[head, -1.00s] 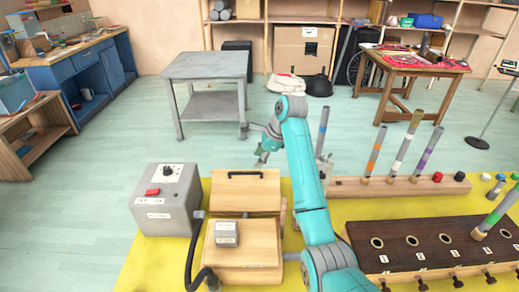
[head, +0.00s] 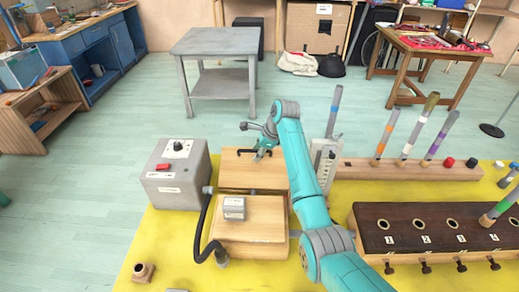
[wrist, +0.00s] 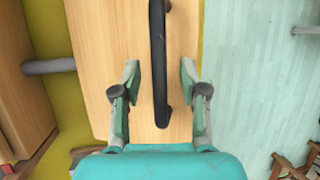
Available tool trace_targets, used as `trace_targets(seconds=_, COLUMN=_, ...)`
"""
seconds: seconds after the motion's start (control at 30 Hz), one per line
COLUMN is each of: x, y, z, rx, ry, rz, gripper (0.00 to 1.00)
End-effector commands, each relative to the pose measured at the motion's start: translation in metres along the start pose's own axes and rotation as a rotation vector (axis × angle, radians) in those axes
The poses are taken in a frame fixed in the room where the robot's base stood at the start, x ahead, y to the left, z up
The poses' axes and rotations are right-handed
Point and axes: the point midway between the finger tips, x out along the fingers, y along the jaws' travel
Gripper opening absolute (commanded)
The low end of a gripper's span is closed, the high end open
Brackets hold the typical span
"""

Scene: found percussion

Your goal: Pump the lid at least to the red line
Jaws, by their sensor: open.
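The wooden lid (head: 243,178) lies at the back of a pale wooden box on the yellow mat, with a dark bar handle on top. My gripper (head: 262,153) is low over this handle in the head view. In the wrist view my gripper (wrist: 160,72) is open, with one finger on each side of the black handle (wrist: 159,45) and a gap on both sides. The lid's wood (wrist: 105,60) shows beneath. A pale upright gauge (head: 325,162) stands right of the lid, partly behind my arm. I cannot make out a red line on it.
A dark wooden block (head: 430,215) with holes and a rack (head: 400,172) of coloured tubes stand right.

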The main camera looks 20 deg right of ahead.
Motion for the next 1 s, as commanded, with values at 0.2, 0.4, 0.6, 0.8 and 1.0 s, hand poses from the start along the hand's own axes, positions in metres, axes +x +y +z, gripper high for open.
trace_targets(seconds=0.2, x=0.000, y=0.000, z=0.000, rx=0.000, ry=0.000, rz=0.000, gripper=0.38)
trace_targets(seconds=0.4, x=0.000, y=0.000, z=0.000, rx=0.000, ry=0.000, rz=0.000, gripper=0.00)
trace_targets(seconds=0.6, x=0.000, y=0.000, z=0.000, rx=0.000, ry=0.000, rz=0.000, gripper=0.00)
trace_targets(seconds=0.8, x=0.007, y=-0.004, z=-0.003, rx=0.001, ry=0.000, rz=0.001, gripper=0.00)
trace_targets(seconds=1.0, x=0.014, y=-0.008, z=-0.006, rx=0.000, ry=0.000, rz=0.000, gripper=0.00)
